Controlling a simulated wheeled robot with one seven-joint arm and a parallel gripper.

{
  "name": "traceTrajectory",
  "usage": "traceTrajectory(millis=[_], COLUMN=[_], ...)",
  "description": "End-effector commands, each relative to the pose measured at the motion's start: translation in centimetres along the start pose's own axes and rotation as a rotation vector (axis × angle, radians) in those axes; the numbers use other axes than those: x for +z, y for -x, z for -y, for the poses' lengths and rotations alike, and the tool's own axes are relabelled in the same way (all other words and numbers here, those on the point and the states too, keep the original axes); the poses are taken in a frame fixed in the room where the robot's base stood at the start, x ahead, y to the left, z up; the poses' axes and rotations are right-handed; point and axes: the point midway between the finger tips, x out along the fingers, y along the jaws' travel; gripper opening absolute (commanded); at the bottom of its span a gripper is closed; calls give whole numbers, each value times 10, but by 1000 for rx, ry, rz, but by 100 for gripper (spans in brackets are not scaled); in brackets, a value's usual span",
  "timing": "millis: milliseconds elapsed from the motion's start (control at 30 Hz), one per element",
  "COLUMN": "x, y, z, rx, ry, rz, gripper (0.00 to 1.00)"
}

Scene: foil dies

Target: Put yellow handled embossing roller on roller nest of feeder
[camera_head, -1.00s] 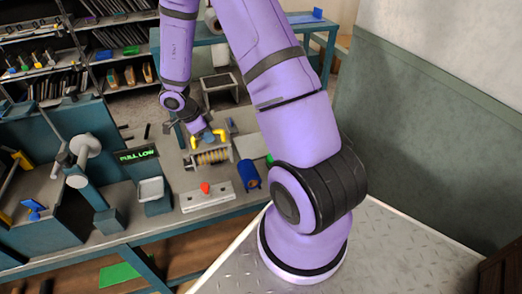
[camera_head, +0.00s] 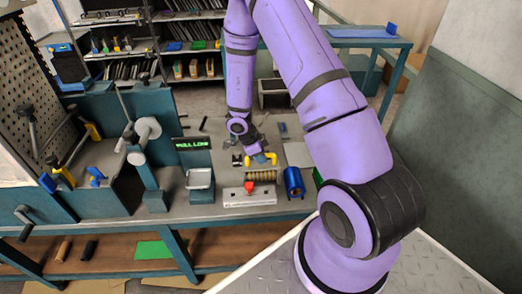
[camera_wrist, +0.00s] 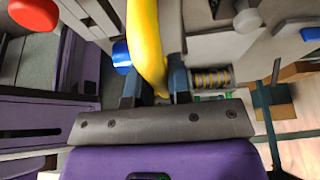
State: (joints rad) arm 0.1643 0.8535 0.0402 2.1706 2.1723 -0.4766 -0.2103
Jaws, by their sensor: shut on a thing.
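The embossing roller's yellow handle (camera_head: 263,159) shows over the bench in the head view. In the wrist view the curved yellow handle (camera_wrist: 147,40) passes between the fingers of my gripper (camera_wrist: 155,92), which is shut on it. The head view shows my gripper (camera_head: 256,153) directly above the handle. A ribbed brass-coloured cylinder (camera_head: 262,176) lies just below the handle, and one also shows right of the fingers in the wrist view (camera_wrist: 212,78). I cannot tell whether it touches the bench. The teal machine (camera_head: 152,185) on the left may be the feeder; its roller nest is not clear.
A grey block with a red knob (camera_head: 249,187) stands in front of the roller. A blue cylinder (camera_head: 294,182) stands to its right. A grey tray (camera_head: 200,179) and a green-lettered display (camera_head: 191,143) are left. Shelves (camera_head: 180,45) stand behind.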

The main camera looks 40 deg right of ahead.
Motion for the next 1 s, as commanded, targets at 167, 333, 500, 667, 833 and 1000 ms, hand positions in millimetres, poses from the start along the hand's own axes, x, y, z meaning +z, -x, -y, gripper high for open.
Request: traceTrajectory(millis=[167,333,500,667,833,1000], x=[1,1,2,2,2,1], y=[-2,-3,-5,-5,-4,9], z=[1,0,0,0,0,1], rx=[-2,-1,0,0,-1,-2], ry=[-1,-1,0,0,0,-3], rz=[0,0,1,1,1,3], gripper=[0,0,35,44,44,44])
